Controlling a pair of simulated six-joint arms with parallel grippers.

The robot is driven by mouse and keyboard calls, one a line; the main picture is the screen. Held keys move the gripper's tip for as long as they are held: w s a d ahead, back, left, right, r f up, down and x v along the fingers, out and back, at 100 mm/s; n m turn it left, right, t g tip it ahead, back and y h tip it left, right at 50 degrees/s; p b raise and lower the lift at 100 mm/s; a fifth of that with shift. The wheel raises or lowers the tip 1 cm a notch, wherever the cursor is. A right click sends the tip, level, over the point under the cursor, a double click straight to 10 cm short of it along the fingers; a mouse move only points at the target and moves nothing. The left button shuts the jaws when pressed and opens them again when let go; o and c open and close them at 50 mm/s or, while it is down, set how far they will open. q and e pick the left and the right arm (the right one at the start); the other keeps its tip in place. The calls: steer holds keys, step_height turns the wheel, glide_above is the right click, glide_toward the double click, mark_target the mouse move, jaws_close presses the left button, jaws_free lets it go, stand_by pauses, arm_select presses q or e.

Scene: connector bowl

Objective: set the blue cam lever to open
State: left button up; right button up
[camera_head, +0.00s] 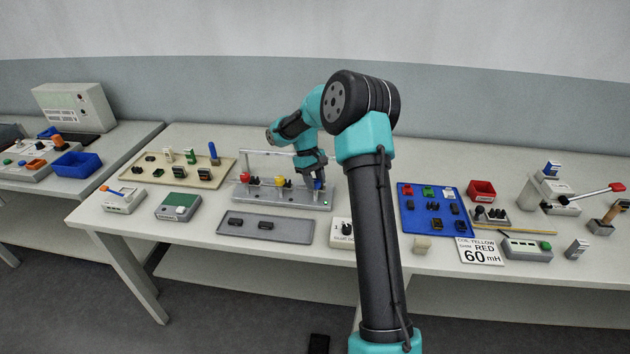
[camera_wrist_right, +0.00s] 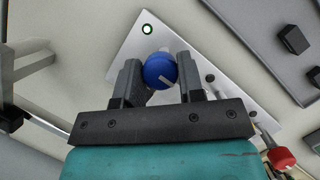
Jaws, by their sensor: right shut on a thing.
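The blue cam lever (camera_wrist_right: 160,70) shows its round knob in the right wrist view, between the fingers of my right gripper (camera_wrist_right: 156,82). In the head view the blue lever (camera_head: 318,185) is a small patch at the right end of the grey lever stand (camera_head: 285,196). My right gripper (camera_head: 314,174) reaches down there and is shut on the lever's knob. The stand also carries a yellow lever (camera_head: 280,181) and a red lever (camera_head: 252,181) to the left. The lever's base is partly hidden by the knob and fingers. My left gripper is not in view.
A bar frame (camera_head: 280,153) rises over the lever stand. A grey tray (camera_head: 265,227) with black parts lies in front. A blue tray (camera_head: 408,220) and a red bin (camera_head: 482,190) stand to the right. A beige board (camera_head: 180,180) with connectors lies to the left.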

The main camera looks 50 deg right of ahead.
steer(key=o, duration=0.9)
steer(key=shift+r, duration=0.1)
steer(key=v, duration=1.7)
steer(key=shift+w, duration=0.1)
